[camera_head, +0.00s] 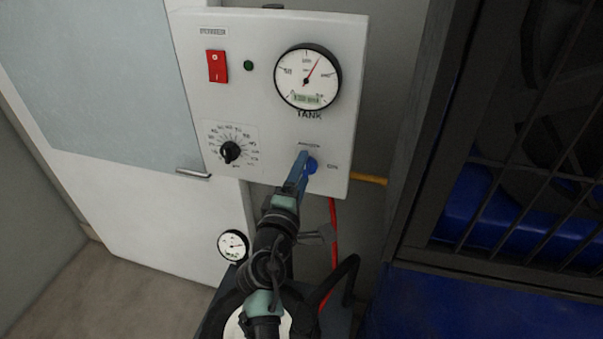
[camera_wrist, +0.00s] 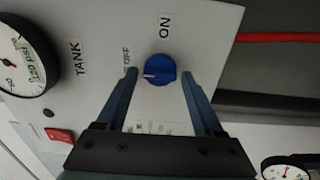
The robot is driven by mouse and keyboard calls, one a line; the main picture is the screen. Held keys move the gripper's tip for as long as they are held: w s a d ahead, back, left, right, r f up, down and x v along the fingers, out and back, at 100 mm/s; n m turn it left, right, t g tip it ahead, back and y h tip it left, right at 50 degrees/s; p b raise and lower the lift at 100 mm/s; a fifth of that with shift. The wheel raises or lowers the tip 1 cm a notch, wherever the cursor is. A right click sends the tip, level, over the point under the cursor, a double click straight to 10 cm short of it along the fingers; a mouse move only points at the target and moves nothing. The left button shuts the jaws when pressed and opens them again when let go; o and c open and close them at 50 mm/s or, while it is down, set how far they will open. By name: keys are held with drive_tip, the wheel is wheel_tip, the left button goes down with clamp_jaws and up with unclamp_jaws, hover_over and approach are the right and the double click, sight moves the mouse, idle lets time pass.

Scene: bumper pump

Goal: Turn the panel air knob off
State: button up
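The blue air knob (camera_wrist: 160,70) is on the white panel, between the OFF label (camera_wrist: 126,58) and the ON label (camera_wrist: 165,26) in the wrist view. Its white mark points left in that view, toward the OFF side. In the head view the knob (camera_head: 312,165) is partly hidden by my fingers. My gripper (camera_head: 303,157) is at the panel's lower right. In the wrist view my gripper (camera_wrist: 160,73) is open, with one finger on each side of the knob and gaps between. I cannot tell how deep the fingertips reach around it.
The panel (camera_head: 270,115) also carries a red power switch (camera_head: 217,66), a tank gauge (camera_head: 307,77) and a black dial (camera_head: 230,152). A red hose (camera_head: 333,230) hangs below. A dark barred frame (camera_head: 520,190) stands close on the right.

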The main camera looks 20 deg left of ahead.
drive_tip(key=shift+o, duration=0.6)
drive_tip(key=s+b, duration=0.2)
drive_tip(key=s, duration=1.1)
drive_tip(key=shift+b, duration=0.3)
